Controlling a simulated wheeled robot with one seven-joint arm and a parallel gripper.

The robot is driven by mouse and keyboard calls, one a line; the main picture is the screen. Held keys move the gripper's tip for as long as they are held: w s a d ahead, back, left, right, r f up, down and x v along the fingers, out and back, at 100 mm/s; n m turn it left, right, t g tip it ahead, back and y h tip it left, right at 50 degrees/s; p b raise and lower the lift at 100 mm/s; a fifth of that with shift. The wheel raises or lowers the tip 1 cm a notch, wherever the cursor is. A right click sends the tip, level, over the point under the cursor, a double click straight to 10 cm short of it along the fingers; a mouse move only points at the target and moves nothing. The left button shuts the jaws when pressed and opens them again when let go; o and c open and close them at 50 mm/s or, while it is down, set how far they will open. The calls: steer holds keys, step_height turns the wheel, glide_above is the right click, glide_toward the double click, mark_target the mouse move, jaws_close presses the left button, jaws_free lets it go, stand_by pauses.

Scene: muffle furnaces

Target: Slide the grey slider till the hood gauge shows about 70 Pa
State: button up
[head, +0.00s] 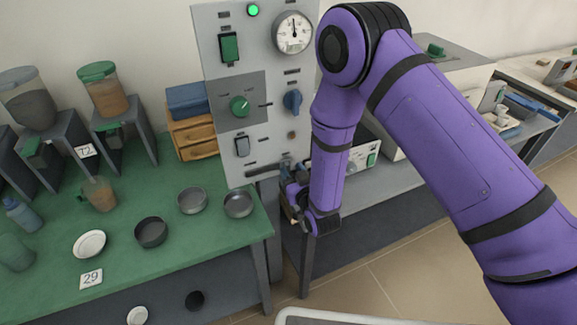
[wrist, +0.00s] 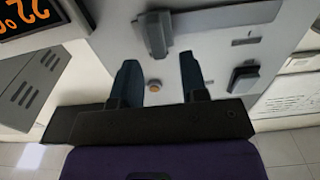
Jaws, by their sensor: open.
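The grey slider (wrist: 154,34) sits at one end of a dark slot in the grey panel (head: 223,88). In the head view that slot is low on the panel, and its right end is crowded by my gripper (head: 293,192). In the wrist view my gripper (wrist: 159,64) is open and empty. Its two dark fingers point at the panel, and the slider lies just beyond the fingertips, roughly in line with the gap between them. The round hood gauge (head: 293,33) is at the panel's top right. Its needle points about straight up; the numbers are too small to read.
The panel also carries a green knob (head: 240,106), a blue knob (head: 292,101), a rocker switch (wrist: 243,78) and a small orange-brown button (wrist: 155,85) near my fingers. A green bench (head: 190,248) with dishes stands left. An orange display (wrist: 30,15) is beside the panel.

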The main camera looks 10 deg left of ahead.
steer(key=shift+x, duration=1.45)
jaws_close()
steer(key=s+a, duration=0.1)
steer(key=a, duration=0.1)
steer(key=s+a, duration=0.1)
steer(key=a, duration=0.1)
steer(key=shift+s, duration=0.2)
jaws_free()
steer(key=shift+d, duration=0.1)
glide_toward(270, 163)
steer(key=v, duration=0.4)
steer(key=shift+s, duration=0.15)
